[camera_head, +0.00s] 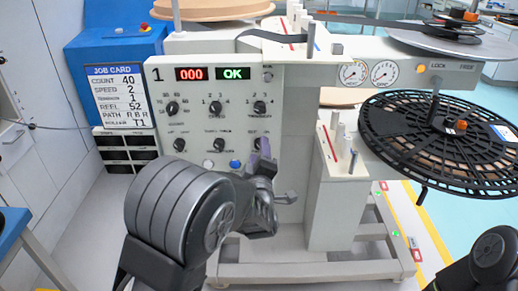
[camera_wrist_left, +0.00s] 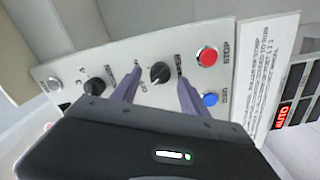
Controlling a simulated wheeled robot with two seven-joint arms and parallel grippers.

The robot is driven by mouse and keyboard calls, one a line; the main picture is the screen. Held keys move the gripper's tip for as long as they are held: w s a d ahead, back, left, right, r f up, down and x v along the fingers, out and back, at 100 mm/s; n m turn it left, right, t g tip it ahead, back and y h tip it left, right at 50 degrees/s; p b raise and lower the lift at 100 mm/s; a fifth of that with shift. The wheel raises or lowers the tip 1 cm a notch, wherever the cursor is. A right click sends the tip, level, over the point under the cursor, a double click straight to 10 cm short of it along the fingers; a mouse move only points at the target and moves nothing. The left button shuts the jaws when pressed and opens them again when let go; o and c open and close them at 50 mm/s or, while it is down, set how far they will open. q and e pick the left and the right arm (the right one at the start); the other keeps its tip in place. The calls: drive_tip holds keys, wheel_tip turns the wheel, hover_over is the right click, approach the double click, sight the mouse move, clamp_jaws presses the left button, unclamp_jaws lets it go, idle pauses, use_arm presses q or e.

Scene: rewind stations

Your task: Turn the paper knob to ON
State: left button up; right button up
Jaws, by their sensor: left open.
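In the left wrist view a black knob (camera_wrist_left: 159,72) with a pale pointer mark sits on a light panel (camera_wrist_left: 120,62). In the head view my left gripper (camera_head: 264,155) is in front of the lower right part of the control panel, where the arm and hand hide what lies behind. My right gripper is out of view.
Another black knob (camera_wrist_left: 95,87), a red STOP button (camera_wrist_left: 207,56) and a blue ZERO button (camera_wrist_left: 210,99) are close to the fingers. In the head view a job card (camera_head: 117,96) stands at left and a black slotted reel (camera_head: 440,140) at right.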

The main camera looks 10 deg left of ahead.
use_arm(q)
drive_tip(key=shift+x, duration=1.05)
drive_tip(key=shift+c, duration=0.2)
clamp_jaws()
